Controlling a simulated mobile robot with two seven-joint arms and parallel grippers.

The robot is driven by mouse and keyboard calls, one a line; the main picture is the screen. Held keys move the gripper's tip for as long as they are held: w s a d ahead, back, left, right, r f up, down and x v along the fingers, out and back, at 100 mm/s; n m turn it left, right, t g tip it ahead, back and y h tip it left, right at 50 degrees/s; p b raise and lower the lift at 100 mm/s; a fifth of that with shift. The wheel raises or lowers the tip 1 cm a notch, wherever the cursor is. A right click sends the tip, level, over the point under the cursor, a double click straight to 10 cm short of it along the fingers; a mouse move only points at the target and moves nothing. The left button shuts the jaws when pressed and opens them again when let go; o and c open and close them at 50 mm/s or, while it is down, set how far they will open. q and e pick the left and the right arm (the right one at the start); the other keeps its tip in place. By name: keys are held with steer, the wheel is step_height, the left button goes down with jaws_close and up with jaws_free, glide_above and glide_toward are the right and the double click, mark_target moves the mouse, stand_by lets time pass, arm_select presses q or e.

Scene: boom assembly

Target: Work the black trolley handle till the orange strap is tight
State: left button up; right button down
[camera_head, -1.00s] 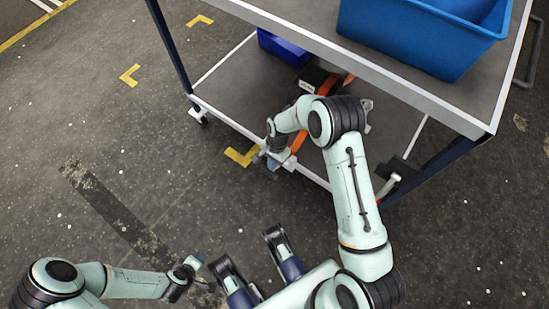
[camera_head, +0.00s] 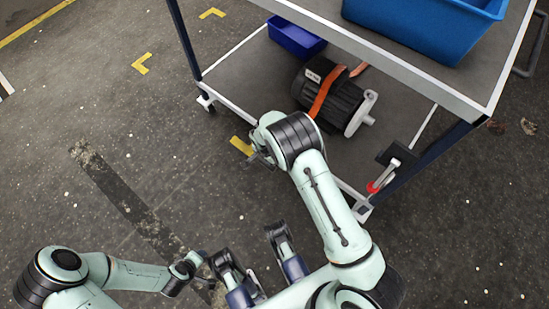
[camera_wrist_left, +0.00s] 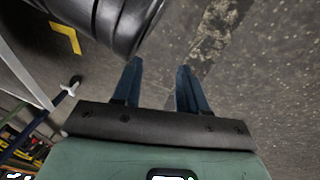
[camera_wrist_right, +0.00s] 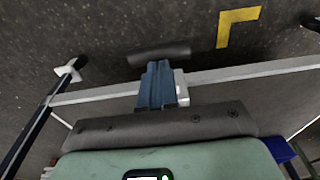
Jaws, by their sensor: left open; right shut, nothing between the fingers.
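The orange strap (camera_head: 323,92) runs over a dark motor (camera_head: 342,104) on the trolley's lower shelf. It looks flat on the top; how tight it is cannot be told. A black cylindrical bar (camera_wrist_right: 160,53), apparently the handle, lies just beyond my right fingertips in the right wrist view, outside the shelf's white edge. My right gripper (camera_wrist_right: 159,66) is shut and empty, with its tips close to the bar; contact cannot be told. In the head view my arm mostly hides this spot. My left gripper (camera_wrist_left: 160,72) is open and empty over the floor, away from the trolley.
A blue crate (camera_head: 425,32) stands on the upper shelf, a smaller blue bin (camera_head: 297,40) on the lower shelf. The trolley's white front edge (camera_head: 225,103) is near my right arm. Floor at left is clear.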

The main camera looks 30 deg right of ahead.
mark_target(266, 166)
steer(key=f+h, duration=0.1)
steer(key=a+f, duration=0.1)
steer(key=f+h, duration=0.1)
steer(key=shift+s+a+t+h, duration=0.3)
steer(key=shift+a+t, duration=0.1)
steer(key=shift+f, duration=0.35)
arm_select(q)
steer(key=shift+g, duration=0.7)
steer(key=shift+s+a+f+b, duration=0.15)
steer(key=shift+s+f+b, duration=0.45)
steer(key=shift+s+f, duration=0.4)
steer(key=shift+s+a+f+b, duration=0.15)
steer(key=shift+s+f+b, duration=0.4)
steer(key=shift+s+f, duration=0.45)
arm_select(e)
steer(key=shift+s+a+f, duration=0.1)
steer(key=shift+a+f, duration=0.1)
steer(key=shift+f, duration=0.55)
steer(key=shift+s+a+f, duration=0.1)
steer(key=shift+a+f, duration=0.15)
steer(key=shift+f, duration=0.5)
steer(key=shift+s+a+f, duration=0.1)
steer(key=shift+a+f, duration=0.1)
steer(key=shift+f, duration=0.55)
arm_select(q)
steer(key=shift+r, duration=0.1)
